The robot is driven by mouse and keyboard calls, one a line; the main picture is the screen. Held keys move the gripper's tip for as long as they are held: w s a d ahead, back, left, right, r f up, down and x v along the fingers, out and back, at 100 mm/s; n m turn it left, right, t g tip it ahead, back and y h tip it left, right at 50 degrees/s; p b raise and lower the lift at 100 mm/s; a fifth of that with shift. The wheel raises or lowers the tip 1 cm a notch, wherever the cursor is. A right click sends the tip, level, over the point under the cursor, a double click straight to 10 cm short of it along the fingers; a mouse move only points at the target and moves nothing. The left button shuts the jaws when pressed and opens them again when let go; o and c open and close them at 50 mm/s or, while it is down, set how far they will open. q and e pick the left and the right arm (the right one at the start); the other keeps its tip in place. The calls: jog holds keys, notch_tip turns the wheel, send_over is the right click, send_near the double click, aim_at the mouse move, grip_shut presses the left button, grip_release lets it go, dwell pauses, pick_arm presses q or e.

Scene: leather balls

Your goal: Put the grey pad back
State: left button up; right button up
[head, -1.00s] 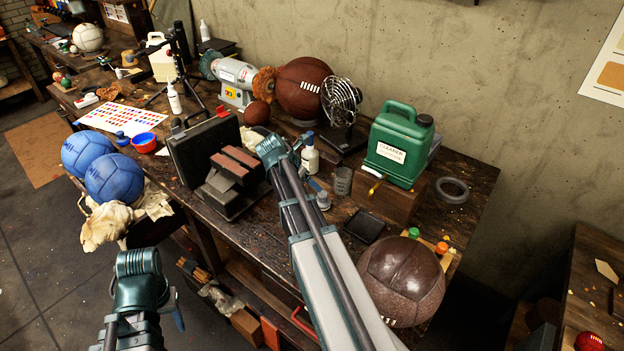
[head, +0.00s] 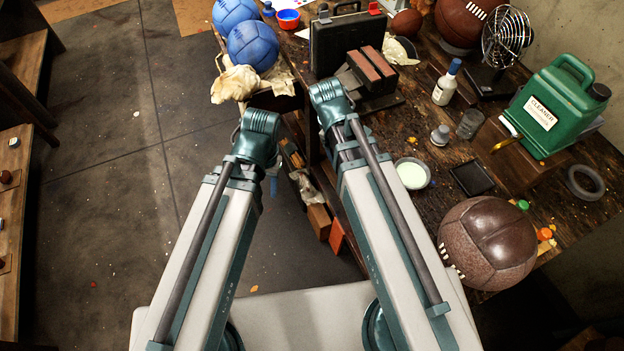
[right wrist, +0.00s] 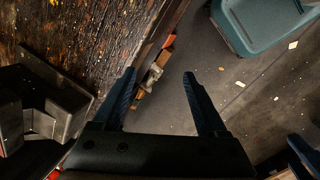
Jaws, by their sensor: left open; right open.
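I cannot make out a clearly grey pad in either view. A flat dark square piece (head: 472,177) lies on the workbench (head: 440,215), left of the wooden block under the green canister; I cannot tell whether it is a pad or a tray. My left gripper (head: 273,186) hangs below its wrist beyond the bench's left edge, mostly hidden, open with nothing seen in it. My right gripper (right wrist: 161,90) is open and empty in the right wrist view, over the bench edge and floor. The right arm hides its fingers in the head view.
A vise with reddish jaw pads (head: 371,68), a white bottle (head: 446,85), a bowl (head: 412,173), a green canister (head: 555,105), a grey ring (head: 585,182) and a brown leather ball (head: 487,243) crowd the bench. Blue balls (head: 252,46) sit at its far left.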

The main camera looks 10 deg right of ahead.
jog(key=s+a+m+y, duration=0.1)
jog(key=s+a+m, duration=0.3)
jog(key=s+a, duration=0.4)
jog(key=shift+s+a+f+m+g, duration=0.25)
jog(key=shift+a+m+g, duration=0.15)
jog(key=shift+a, duration=0.3)
dwell(0.3)
